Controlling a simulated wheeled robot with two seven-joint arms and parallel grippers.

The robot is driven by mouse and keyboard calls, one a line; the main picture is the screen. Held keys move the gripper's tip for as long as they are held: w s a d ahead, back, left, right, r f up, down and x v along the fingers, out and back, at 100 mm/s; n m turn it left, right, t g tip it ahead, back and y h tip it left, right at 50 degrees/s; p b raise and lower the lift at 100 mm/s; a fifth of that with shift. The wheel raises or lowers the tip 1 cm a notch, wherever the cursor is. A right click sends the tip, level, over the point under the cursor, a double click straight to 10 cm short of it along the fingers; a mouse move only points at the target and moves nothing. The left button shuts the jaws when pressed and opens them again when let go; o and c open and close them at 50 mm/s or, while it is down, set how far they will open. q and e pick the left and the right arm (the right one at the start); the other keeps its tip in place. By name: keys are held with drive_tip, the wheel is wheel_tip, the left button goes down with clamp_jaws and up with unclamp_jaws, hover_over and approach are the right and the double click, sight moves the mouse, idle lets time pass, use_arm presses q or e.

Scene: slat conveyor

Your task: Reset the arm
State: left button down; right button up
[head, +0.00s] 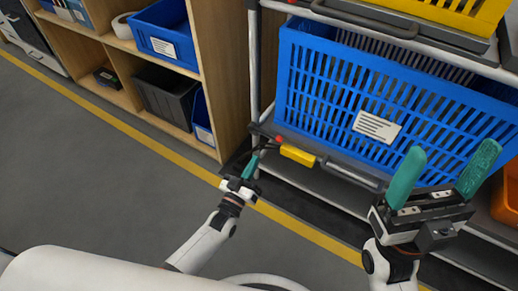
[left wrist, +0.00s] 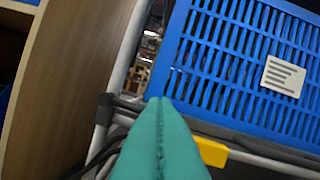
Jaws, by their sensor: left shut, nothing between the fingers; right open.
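My left gripper (head: 252,162) is low in the middle of the head view, in front of the left corner post of a cart. Its green fingers are shut with nothing between them. In the left wrist view the closed fingertips (left wrist: 162,101) lie together in front of the blue crate's lower left corner. My right gripper (head: 445,178) is at the lower right of the head view. Its two green fingers stand wide apart, pointing up, and it is empty. It appears in front of the blue crate's lower right part.
A slatted blue crate (head: 312,98) with a white label (head: 377,126) sits on the cart. A yellow crate (head: 455,12) is above it, and an orange bin (head: 507,196) is at the right edge. A wooden shelf (head: 208,60) with bins stands left. Grey floor (head: 70,170) is clear at left.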

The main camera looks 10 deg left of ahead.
use_arm(q)
drive_tip(key=shift+s+a+f, duration=0.1)
drive_tip(key=shift+s, duration=0.3)
